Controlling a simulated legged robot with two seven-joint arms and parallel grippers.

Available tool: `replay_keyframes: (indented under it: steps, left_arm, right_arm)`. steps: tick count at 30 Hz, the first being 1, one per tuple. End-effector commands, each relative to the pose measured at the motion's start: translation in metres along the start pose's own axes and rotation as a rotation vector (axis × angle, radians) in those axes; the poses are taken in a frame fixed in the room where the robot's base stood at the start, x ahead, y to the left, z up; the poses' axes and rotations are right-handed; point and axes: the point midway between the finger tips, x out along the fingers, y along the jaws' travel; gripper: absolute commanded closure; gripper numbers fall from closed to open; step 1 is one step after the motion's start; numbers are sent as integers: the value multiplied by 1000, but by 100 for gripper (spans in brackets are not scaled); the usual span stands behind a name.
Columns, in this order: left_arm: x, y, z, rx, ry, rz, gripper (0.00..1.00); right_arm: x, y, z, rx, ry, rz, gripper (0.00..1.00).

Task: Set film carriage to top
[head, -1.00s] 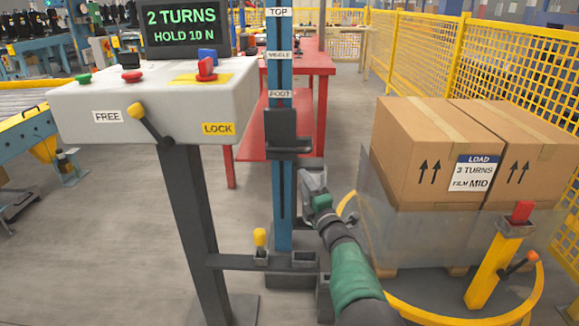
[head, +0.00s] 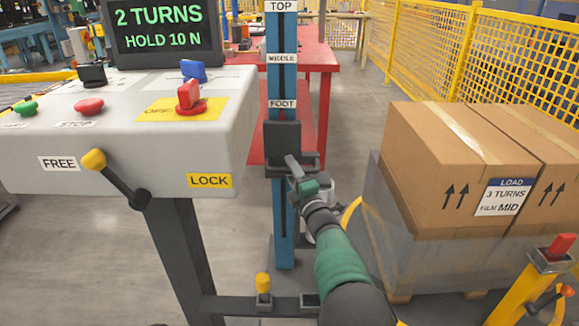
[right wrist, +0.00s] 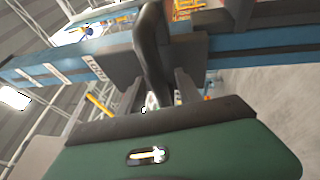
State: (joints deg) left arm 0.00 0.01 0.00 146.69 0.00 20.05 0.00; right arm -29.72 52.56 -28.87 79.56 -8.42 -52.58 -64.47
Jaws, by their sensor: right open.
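The film carriage (head: 283,145) is a black block on the blue mast (head: 282,215), just below the FOOT label (head: 282,104). The MIDDLE label (head: 282,58) and TOP label (head: 280,6) are higher up. My right gripper (head: 295,172) is at the carriage's lower front, with its arm coming from below. In the right wrist view, a dark upright part of the carriage (right wrist: 152,50) stands between or just beyond my open fingers (right wrist: 158,92); I cannot tell if they touch it. My left gripper is out of view.
A control box (head: 120,130) with a yellow-knobbed lever (head: 94,160) swung to the FREE side stands left. Its display (head: 165,28) reads "2 TURNS HOLD 10 N". Wrapped cartons (head: 450,170) and a yellow fence (head: 500,60) are right. A red bench (head: 318,60) is behind the mast.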

Motion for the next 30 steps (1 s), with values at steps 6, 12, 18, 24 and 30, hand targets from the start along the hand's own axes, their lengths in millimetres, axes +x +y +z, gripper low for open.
replay_keyframes:
  steps: [6, 12, 18, 24, 30]
  left_arm:
    - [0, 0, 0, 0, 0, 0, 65]
    - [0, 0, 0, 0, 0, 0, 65]
    - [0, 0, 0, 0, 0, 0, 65]
    - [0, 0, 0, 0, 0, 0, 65]
    - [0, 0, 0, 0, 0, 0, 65]
  right_arm:
    - [1, -1, -1, -1, 1, -2, 78]
    - [1, -2, -1, -1, 1, -3, 100]
    - [1, -3, -2, -1, 2, -5, 100]
    - [1, -4, -2, -1, 3, -6, 100]
    - [0, -5, -3, -1, 4, -8, 100]
